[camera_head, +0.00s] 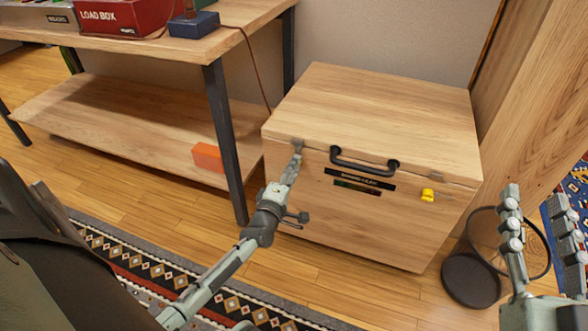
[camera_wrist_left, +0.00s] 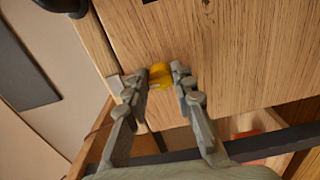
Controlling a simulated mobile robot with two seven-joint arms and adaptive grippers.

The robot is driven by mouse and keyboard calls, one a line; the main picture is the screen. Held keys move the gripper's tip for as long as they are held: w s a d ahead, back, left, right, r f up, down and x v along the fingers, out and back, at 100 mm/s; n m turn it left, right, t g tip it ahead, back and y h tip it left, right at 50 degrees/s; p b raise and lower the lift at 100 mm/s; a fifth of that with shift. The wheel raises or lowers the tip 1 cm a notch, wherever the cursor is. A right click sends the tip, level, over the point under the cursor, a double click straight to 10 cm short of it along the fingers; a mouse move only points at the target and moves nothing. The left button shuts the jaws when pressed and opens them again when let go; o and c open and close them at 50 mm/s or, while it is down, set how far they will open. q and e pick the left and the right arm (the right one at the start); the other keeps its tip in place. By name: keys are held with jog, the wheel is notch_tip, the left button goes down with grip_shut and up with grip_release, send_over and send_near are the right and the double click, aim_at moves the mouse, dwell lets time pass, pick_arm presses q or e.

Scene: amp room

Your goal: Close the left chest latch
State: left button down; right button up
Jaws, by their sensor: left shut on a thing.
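The wooden chest (camera_head: 340,220) stands on the floor with its lid (camera_head: 375,105) down. The left chest latch (camera_wrist_left: 160,76) is a small yellow piece on the chest front. In the left wrist view it sits between the fingers of my left gripper (camera_wrist_left: 160,82), which is shut on it. In the head view, my left gripper (camera_head: 294,165) reaches the upper left of the chest front and hides this latch. The right latch (camera_head: 427,195), also yellow, shows near the right end of the front. My right gripper (camera_head: 536,196) is open and empty, at the right of the picture.
A black handle (camera_head: 364,165) sticks out at the middle of the chest front. A wooden workbench (camera_head: 160,45) with dark legs stands at the left; an orange block (camera_head: 207,156) lies on its lower shelf. A round dark bin (camera_head: 471,281) stands near the chest's right corner.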

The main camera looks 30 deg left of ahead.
pick_arm(q)
jog(key=shift+n, duration=0.5)
pick_arm(e)
jog(key=shift+s+a+r+t+y, duration=0.2)
jog(key=shift+r+t+y, duration=0.1)
jog(key=shift+r, duration=0.25)
pick_arm(q)
jog(key=c, duration=1.3)
grip_release()
jog(key=shift+o, duration=0.2)
jog(key=v, duration=1.2)
jog(key=shift+s+d, duration=0.1)
